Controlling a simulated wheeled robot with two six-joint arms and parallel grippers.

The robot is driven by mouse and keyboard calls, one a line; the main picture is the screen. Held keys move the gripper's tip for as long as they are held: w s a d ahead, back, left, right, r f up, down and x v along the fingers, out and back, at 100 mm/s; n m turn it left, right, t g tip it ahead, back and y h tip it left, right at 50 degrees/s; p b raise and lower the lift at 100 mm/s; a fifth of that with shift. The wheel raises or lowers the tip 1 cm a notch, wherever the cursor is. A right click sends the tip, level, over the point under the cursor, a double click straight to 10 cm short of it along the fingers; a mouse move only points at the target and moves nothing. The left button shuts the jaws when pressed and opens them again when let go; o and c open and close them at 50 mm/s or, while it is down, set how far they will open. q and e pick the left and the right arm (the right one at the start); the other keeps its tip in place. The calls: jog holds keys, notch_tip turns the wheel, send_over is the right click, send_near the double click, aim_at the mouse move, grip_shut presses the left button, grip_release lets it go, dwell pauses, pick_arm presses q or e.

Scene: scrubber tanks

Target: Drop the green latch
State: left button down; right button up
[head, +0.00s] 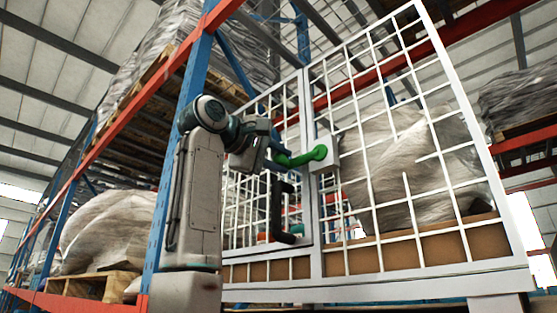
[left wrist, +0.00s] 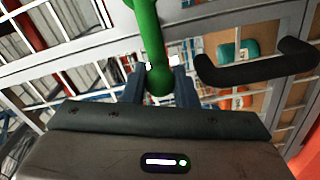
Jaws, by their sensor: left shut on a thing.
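The green latch (head: 303,157) is a rounded bar that lies roughly level on a white plate on the frame of a white mesh cage door. My left gripper (head: 277,152) comes in from the left and is shut on the free left end of the latch. In the left wrist view the latch (left wrist: 153,45) runs from the top down between the two dark blue fingers (left wrist: 158,88), with its round end between them. My right gripper is in neither view.
A black door handle (head: 279,210) hangs just below the latch; it also shows right of the fingers in the left wrist view (left wrist: 255,68). A blue and orange rack (head: 185,100) with wrapped loads stands at left.

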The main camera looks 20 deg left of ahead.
pick_arm(q)
jog(key=shift+f, duration=0.2)
dwell(0.4)
jog(key=c, duration=1.1)
grip_release()
jog(key=shift+w+d, duration=0.1)
jog(key=shift+w, duration=0.05)
jog(key=shift+c, duration=0.2)
jog(key=b+v, duration=0.4)
jog(key=v, duration=0.6)
jog(key=shift+s+b, duration=0.3)
jog(key=shift+s, duration=0.05)
